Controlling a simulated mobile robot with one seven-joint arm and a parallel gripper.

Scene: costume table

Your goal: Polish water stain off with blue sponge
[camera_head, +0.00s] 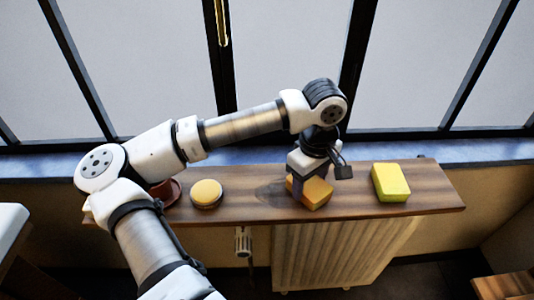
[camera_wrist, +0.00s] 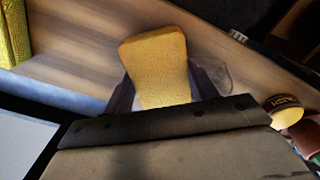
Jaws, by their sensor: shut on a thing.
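My gripper (camera_head: 309,182) is shut on an orange-yellow sponge (camera_head: 317,193), low over the middle of the wooden shelf (camera_head: 240,213). The same sponge (camera_wrist: 157,62) sits between the two fingers in the wrist view; I cannot tell whether it touches the wood. A faint greyish, glossy patch (camera_wrist: 216,76), which looks like the water stain, lies beside the right finger in the wrist view. In the head view a darker patch (camera_head: 270,193) shows just left of the gripper. No blue sponge is in view.
A yellow-green sponge (camera_head: 390,182) lies on the shelf to the right. A round yellow-topped tin (camera_head: 206,193) stands to the left, beside a reddish-brown pot (camera_head: 166,191) partly behind my arm. The window stands behind; a radiator (camera_head: 335,255) is below the shelf.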

